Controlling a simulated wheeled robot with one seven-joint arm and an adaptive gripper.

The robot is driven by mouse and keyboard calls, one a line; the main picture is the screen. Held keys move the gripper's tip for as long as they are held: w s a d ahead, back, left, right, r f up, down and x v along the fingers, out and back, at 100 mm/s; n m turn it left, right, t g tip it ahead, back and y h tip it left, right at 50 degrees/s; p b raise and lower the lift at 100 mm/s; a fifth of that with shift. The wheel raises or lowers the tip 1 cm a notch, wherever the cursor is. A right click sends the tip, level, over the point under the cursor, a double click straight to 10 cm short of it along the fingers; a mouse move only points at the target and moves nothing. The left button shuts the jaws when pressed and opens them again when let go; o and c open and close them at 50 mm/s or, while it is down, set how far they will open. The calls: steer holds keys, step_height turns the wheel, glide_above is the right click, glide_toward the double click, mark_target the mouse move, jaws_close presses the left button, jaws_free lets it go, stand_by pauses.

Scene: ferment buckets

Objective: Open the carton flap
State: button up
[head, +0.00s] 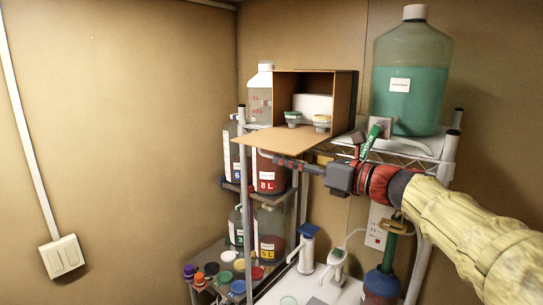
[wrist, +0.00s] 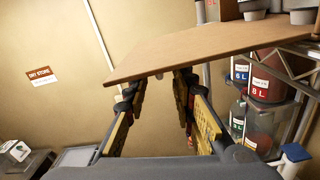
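The cardboard carton (head: 315,86) stands on the upper shelf with its front open. Its flap (head: 290,143) hangs out from the bottom front edge, roughly level, sticking out past the shelf. In the wrist view the flap (wrist: 205,52) spans the top middle as a brown board. My gripper (head: 280,159) is just below the flap's front right part in the head view. In the wrist view its two fingers (wrist: 160,85) stand apart with nothing between them, their tips close under the flap's edge. I cannot tell whether they touch it.
Inside the carton are a white box (head: 313,104) and small lidded items. A large teal-filled bottle (head: 405,80) stands right of it; a clear bottle (head: 260,85) stands left. Labelled jugs (head: 268,172) fill the shelf below.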

mark_target(270, 157)
steer(key=shift+p+x, duration=0.35)
steer(key=shift+x, duration=2.4)
steer(key=shift+c, duration=1.4)
steer(key=shift+s, duration=0.1)
steer(key=c, duration=0.4)
steer(key=shift+a+f, duration=0.1)
